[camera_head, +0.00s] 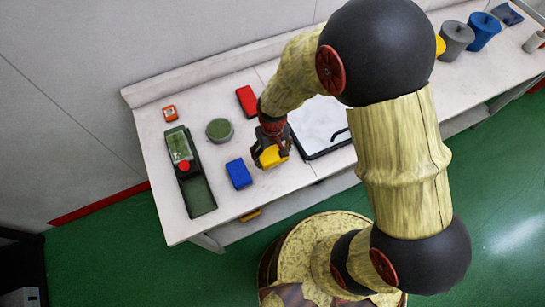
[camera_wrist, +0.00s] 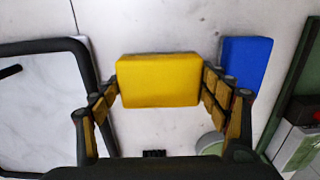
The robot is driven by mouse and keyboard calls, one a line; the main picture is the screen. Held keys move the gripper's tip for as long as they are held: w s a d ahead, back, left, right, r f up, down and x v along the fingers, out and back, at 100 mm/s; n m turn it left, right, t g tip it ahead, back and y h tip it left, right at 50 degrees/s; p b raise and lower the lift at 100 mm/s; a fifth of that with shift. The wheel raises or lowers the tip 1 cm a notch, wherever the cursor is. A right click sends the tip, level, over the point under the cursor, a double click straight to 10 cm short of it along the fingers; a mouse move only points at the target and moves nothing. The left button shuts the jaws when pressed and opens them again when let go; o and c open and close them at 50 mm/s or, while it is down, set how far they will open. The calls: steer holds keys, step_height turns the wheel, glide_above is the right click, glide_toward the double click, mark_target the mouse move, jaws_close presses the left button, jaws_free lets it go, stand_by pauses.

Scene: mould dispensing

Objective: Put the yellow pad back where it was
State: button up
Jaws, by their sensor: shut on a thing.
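The yellow pad (camera_wrist: 158,80) is a rounded block between the two fingers of my gripper (camera_wrist: 165,95) in the wrist view, with a finger against each side. In the head view the yellow pad (camera_head: 272,156) shows under my gripper (camera_head: 268,150), over the pale table between the blue pad and the black-framed tray. My gripper is shut on it. Whether the pad touches the table or hangs above it I cannot tell.
The blue pad (camera_head: 238,173) lies left of my gripper. A green round item (camera_head: 220,130), a red pad (camera_head: 246,101), a dark green-screened device (camera_head: 198,195) and a small orange-red item (camera_head: 170,113) stand around. The black-framed tray (camera_head: 318,122) is to the right.

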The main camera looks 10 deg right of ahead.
mark_target(273, 158)
steer(key=shift+w+d+f, duration=0.1)
steer(key=shift+w+f, duration=0.1)
steer(key=shift+f, duration=0.1)
steer(key=shift+f+b, duration=0.35)
steer(key=shift+f, duration=1.1)
steer(key=shift+f, duration=0.15)
steer(key=o, duration=1.3)
